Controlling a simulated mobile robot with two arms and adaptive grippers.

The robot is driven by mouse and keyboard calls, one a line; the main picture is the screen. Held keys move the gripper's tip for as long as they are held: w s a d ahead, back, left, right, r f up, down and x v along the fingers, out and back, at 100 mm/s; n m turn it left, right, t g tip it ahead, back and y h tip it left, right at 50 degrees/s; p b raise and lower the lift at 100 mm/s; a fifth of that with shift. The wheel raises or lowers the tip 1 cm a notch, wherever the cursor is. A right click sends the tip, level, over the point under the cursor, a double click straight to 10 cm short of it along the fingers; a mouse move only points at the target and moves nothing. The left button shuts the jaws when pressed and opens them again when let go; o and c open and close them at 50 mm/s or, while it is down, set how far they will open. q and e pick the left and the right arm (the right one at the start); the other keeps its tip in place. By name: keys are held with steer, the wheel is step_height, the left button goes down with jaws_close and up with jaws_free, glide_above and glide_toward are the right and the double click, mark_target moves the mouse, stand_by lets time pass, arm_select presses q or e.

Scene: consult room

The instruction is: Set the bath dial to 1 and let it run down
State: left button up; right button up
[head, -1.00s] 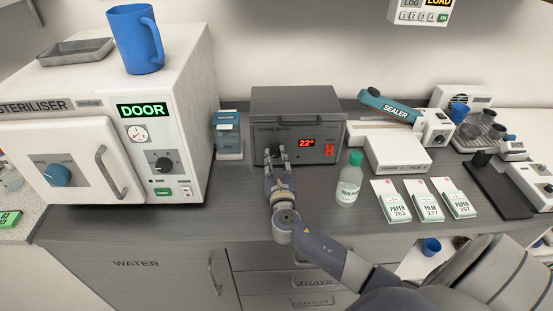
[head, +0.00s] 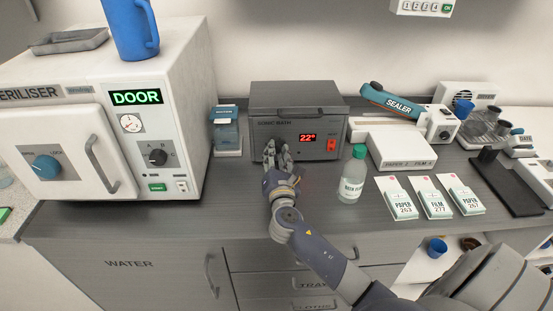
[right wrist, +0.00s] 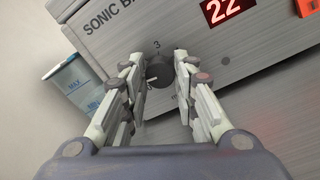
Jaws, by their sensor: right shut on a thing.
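The grey sonic bath (head: 262,100) stands against the wall in the head view, its lid down. Its red display (head: 307,138) reads 22. The dark dial (right wrist: 158,71) is on the bath's front panel in the right wrist view. A 3 is printed above it and a 0 at its lower left, and its pale mark points down-left near the 0. My right gripper (right wrist: 165,68) is shut on the dial, one finger on each side. In the head view my right gripper (head: 276,150) hides the dial. My left gripper is not in view.
A steriliser (head: 183,90) with a blue jug (head: 130,28) on top stands left. A green-capped bottle (head: 352,178) stands right of my gripper, near my arm. Packets and a sealer (head: 393,101) lie further right.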

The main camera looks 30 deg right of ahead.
steer(key=shift+m+b, duration=0.4)
steer(key=shift+m, duration=0.5)
steer(key=shift+r, duration=0.1)
steer(key=o, duration=1)
steer(key=shift+d, duration=0.1)
steer(key=shift+o, duration=0.2)
steer(key=shift+s, duration=0.1)
steer(key=shift+s+a, duration=0.2)
steer(key=shift+a, duration=0.05)
steer(key=v, duration=1.1)
steer(key=shift+s, duration=0.2)
